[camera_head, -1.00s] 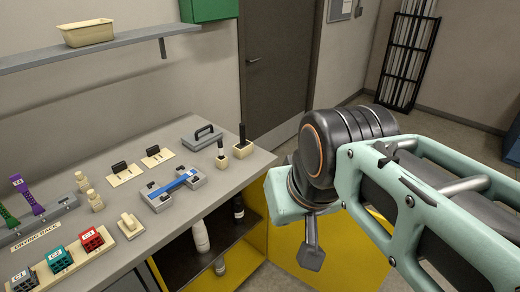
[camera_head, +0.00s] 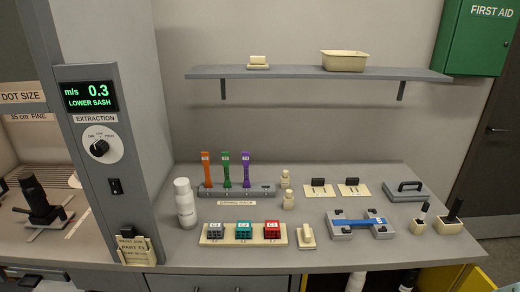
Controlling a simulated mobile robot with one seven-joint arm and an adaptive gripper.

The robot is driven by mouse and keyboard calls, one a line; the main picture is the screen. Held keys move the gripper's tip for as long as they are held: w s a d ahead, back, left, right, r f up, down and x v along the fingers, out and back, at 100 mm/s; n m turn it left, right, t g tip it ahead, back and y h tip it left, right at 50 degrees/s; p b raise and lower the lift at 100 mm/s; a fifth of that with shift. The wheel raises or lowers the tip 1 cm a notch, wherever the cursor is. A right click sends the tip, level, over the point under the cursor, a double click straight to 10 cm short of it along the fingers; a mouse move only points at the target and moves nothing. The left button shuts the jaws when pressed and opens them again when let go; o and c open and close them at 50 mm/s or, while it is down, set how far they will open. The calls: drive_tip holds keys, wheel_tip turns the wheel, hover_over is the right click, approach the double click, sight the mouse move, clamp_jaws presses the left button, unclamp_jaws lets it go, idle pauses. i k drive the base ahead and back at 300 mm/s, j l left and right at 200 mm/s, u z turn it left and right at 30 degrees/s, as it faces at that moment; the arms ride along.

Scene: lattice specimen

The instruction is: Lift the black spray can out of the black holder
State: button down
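I cannot tell for sure which thing is the black spray can. A small black holder-like piece (camera_head: 127,231) with cream labels is fixed low on the grey hood post. Whether it is the task's holder is unclear, and I see no can in it. My gripper is out of view.
The grey bench (camera_head: 340,259) carries a white bottle (camera_head: 185,204), a rack of coloured tools (camera_head: 236,190), a cream block tray (camera_head: 244,241), a blue-barred fixture (camera_head: 357,223) and black-handled pieces in cream blocks (camera_head: 451,222). A wall shelf (camera_head: 300,74) hangs above. The hood post (camera_head: 96,150) stands left.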

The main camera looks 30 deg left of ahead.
sight(37, 200)
drive_tip(key=u, duration=2.8)
drive_tip(key=i+j+z, duration=0.1)
drive_tip(key=i, duration=0.35)
drive_tip(key=i+j+z, duration=0.1)
drive_tip(key=i+j, duration=0.45)
drive_tip(key=i, duration=0.25)
drive_tip(key=z, duration=0.05)
